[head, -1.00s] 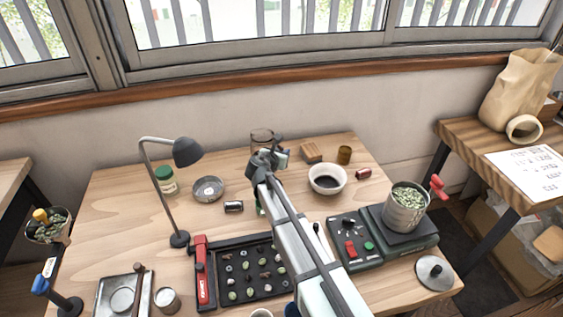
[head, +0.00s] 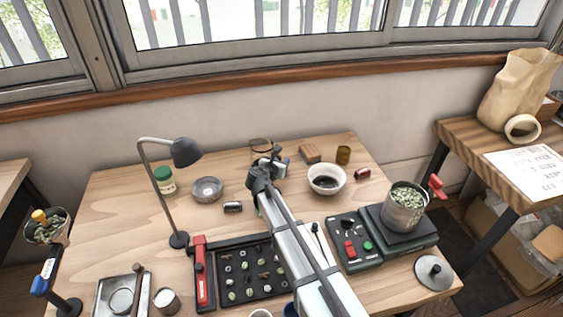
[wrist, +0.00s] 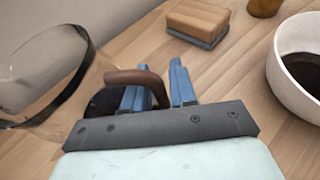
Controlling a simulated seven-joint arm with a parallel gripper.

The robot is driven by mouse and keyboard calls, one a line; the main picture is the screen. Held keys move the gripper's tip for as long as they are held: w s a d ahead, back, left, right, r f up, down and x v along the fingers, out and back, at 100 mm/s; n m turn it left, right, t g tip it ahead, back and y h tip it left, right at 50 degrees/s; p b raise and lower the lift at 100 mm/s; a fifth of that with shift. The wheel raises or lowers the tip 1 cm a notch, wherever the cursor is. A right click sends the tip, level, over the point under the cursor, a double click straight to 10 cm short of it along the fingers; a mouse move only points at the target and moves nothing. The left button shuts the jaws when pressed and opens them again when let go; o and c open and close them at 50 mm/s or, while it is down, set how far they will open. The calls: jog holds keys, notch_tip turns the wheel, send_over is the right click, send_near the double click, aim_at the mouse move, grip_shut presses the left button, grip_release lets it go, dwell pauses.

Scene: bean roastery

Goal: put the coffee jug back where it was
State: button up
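The coffee jug (wrist: 60,85) is clear glass with a dark rim band and a brown handle (wrist: 140,77). It fills the left of the wrist view and looks tilted there. My gripper (wrist: 157,82) has its blue fingers on either side of the handle and appears shut on it. A dark patch shows low in the jug beside the fingers. In the head view the jug (head: 260,147) is at the back of the table, partly hidden by my gripper (head: 278,160). I cannot tell whether its base touches the table.
A white bowl (head: 339,186) with dark liquid stands right of the jug. A wooden block (head: 310,153) and an amber cup (head: 343,155) are behind it. A metal dish (head: 207,189), small can (head: 232,207) and lamp (head: 186,153) stand left. Bare table lies left of the jug.

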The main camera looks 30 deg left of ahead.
jog(key=shift+o, duration=1.3)
jog(key=v, duration=1.2)
